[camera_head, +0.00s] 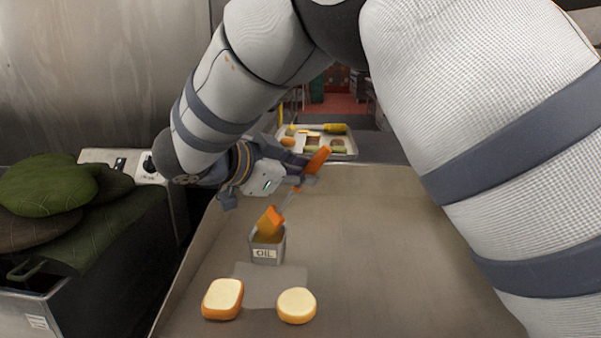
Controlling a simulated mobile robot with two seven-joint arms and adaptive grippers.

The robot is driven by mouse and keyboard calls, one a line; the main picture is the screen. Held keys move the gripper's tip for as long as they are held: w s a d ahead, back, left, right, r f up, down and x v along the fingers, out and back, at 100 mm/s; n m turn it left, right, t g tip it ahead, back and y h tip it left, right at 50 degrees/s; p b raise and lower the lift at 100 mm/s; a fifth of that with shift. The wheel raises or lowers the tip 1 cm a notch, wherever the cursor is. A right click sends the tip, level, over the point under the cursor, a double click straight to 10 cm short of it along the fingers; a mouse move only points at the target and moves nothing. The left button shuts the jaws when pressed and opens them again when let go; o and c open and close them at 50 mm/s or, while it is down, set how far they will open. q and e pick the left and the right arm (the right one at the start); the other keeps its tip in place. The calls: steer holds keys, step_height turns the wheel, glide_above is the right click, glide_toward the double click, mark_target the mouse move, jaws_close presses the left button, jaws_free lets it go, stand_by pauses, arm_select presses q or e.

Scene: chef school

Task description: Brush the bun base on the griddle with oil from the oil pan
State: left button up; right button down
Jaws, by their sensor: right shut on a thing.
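The oil pan (267,256), a small grey container marked OIL, stands on the griddle (390,250). A brush has an orange handle (318,160) and an orange head (270,220). The head is at the pan's opening, with its lower end inside or just above it; I cannot tell how deep. My right gripper (291,180) is shut on the brush, behind the pan. A round pale bread piece (297,306), likely the bun base, lies on the griddle in front of the pan. A squarer bread piece (222,299) lies to its left. My left gripper is out of view.
A tray of food (345,147) stands beyond the griddle's far edge. The griddle's middle and right are clear, though my right arm hides part of the right side.

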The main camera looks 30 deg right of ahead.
step_height(320, 180, up, 7)
stand_by(0.7)
stand_by(0.5)
